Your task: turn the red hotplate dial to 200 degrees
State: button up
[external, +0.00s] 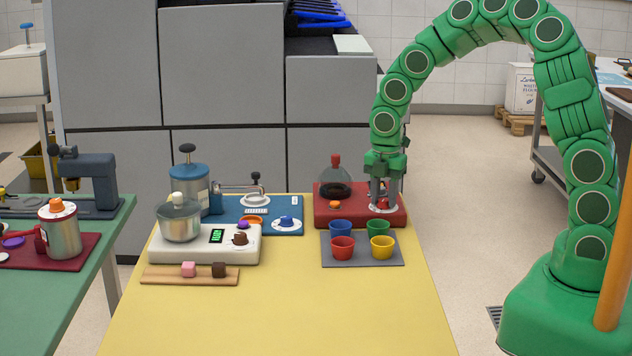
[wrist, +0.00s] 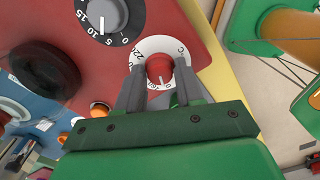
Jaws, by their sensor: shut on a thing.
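The red hotplate (external: 330,217) stands at the back right of the yellow table. Its red dial (wrist: 160,68) sits on a white scale ring (wrist: 178,46) with black numbers. In the external view the dial (external: 382,203) is at the hotplate's front right. My gripper (wrist: 161,88) points down at the hotplate, one finger on each side of the dial, and is shut on it. The fingers (external: 383,196) hide part of the ring. A number beginning "22" and a "C" show on it; I cannot read the dial's setting.
A black dial (wrist: 116,31) with white numbers is beside the red one. A glass flask (external: 335,174) stands on the hotplate. A grey mat (external: 361,262) with coloured cups lies in front. A white scale-like device (external: 190,246) stands left. The table's front is clear.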

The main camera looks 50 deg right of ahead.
jog(key=m, duration=1)
jog(key=shift+m, duration=0.3)
jog(key=m, duration=0.5)
jog(key=shift+m, duration=2.3)
jog(key=o, duration=1)
jog(key=shift+r, duration=0.15)
